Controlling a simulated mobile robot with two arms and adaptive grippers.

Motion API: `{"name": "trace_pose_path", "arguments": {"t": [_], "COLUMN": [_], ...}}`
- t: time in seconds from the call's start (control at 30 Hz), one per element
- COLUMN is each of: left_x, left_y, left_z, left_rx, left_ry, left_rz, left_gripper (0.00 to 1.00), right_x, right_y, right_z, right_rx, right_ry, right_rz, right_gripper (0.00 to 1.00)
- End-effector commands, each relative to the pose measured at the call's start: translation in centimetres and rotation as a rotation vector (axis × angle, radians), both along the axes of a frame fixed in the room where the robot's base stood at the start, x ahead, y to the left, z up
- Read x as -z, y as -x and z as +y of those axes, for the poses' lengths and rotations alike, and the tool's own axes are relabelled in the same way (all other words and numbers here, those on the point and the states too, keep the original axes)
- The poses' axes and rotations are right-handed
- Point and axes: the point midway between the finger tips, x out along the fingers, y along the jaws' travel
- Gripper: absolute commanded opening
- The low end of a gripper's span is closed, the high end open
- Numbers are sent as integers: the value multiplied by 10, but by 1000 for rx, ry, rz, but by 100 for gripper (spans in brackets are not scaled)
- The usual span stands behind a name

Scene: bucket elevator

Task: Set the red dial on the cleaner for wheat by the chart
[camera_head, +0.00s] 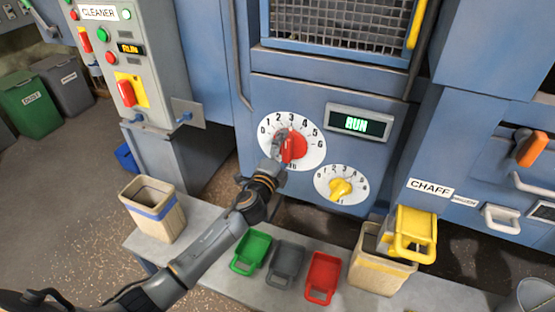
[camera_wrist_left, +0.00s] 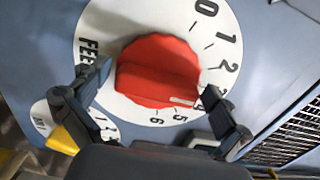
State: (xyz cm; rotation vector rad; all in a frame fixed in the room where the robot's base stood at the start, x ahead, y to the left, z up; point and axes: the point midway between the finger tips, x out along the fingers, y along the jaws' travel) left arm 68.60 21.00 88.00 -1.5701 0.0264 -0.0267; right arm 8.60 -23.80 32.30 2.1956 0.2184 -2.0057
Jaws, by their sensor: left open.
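The red dial (camera_head: 296,146) sits on a round white scale marked 0 to 6, on the blue machine front. In the left wrist view the red dial (camera_wrist_left: 158,72) fills the middle, and its white mark lies near the 4 and 5. The scale (camera_wrist_left: 112,30) reads "FEE", the rest being covered. My left gripper (camera_head: 282,148) is at the dial. In the wrist view its two fingers (camera_wrist_left: 150,88) stand open on either side of the knob. Whether either touches it I cannot tell. My right gripper is not in view. I see no chart.
A panel (camera_head: 97,13) marked "CLEANER" stands at left. Green (camera_head: 250,250), grey (camera_head: 285,262) and red (camera_head: 322,277) scoops lie on the bench, between two beige bins (camera_head: 155,212) (camera_head: 372,268).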

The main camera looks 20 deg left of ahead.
Motion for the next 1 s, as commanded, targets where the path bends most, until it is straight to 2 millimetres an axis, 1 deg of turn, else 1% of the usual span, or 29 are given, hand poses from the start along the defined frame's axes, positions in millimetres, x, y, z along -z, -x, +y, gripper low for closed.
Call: {"name": "trace_pose_path", "arguments": {"t": [0.17,0.3,0.4,0.5,0.6,0.7,1.0], "left_x": [2,3,2,2,2,1,1], "left_y": [31,63,83,98,108,112,114], "left_z": [1,2,3,3,4,4,4], "left_rx": [1,2,1,0,0,0,0], "left_ry": [2,1,1,1,1,0,0], "left_rz": [4,5,4,4,4,2,2], "left_gripper": [100,100,100,100,100,100,100], "right_x": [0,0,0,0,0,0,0], "right_y": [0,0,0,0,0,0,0], "right_z": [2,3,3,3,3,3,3], "right_rx": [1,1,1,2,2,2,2], "right_ry": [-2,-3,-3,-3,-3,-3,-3], "right_rz": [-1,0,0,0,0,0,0], "right_gripper": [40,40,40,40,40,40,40]}}
